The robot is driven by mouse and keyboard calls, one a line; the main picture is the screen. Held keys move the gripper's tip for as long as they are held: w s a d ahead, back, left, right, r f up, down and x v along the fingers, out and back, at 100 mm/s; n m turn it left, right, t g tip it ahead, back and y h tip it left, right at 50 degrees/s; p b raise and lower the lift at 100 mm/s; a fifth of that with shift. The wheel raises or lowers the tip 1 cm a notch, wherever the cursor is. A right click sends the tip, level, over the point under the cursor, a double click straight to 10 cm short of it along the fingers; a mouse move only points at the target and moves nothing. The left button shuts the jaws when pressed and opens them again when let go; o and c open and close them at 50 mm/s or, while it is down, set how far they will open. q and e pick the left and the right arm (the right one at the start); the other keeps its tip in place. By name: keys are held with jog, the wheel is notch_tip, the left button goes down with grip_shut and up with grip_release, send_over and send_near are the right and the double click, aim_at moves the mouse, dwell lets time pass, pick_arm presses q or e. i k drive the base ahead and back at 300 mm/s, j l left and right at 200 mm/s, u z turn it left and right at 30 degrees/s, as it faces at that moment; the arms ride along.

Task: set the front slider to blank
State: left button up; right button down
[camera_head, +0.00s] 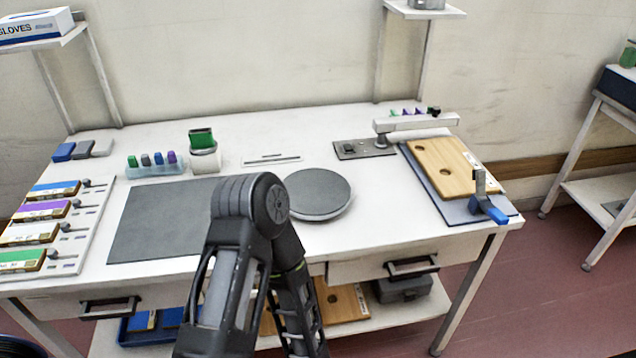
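A white panel (88,225) at the left end of the table carries several rows, each with a coloured plate and a small dark slider. From back to front the plates are blue (53,189), purple (43,210), whitish (30,234) and green (22,259). The front slider (53,254) is beside the green plate, its knob close to the plate's right end. The marks beside it are too small to read. A dark arm of mine (245,240) rises from the bottom middle and bends back down. Neither gripper shows.
A grey mat (155,225) and a round grey plate (317,193) lie mid-table. Several coloured pieces stand in a rack (155,170) behind the mat. A wooden board (450,165) and a blue-handled clamp (490,208) are at the right. A shelf post (104,75) stands behind the panel.

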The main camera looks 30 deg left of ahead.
aim_at(53, 252)
jog(key=u, duration=2.5)
